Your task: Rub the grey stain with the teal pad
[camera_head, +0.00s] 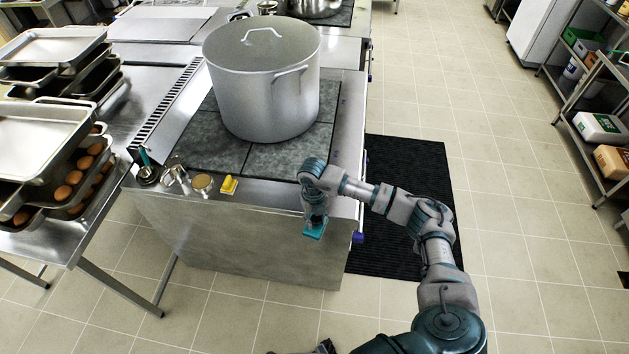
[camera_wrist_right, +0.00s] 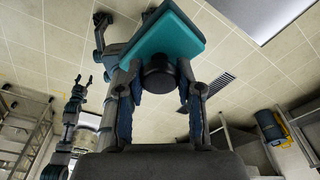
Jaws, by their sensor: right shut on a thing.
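The teal pad (camera_head: 314,233) hangs below my right gripper (camera_head: 316,212), in front of the stove's front panel. In the wrist view the right gripper (camera_wrist_right: 158,95) is shut on the dark round knob of the teal pad (camera_wrist_right: 165,38), one finger on each side. The pad's flat face points away from the gripper. I cannot make out a distinct grey stain; the front panel (camera_head: 240,238) is itself mottled grey. In the wrist view another arm stands at the left, its small gripper (camera_wrist_right: 82,82) with fingers apart and empty; it looks like my left one.
A large stockpot (camera_head: 262,85) stands on the dark stove top (camera_head: 200,150). A yellow sponge (camera_head: 229,184), a small jar (camera_head: 203,182) and utensils line the front edge. Trays with eggs (camera_head: 30,175) are at the left. A black mat (camera_head: 405,170) and open floor lie to the right.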

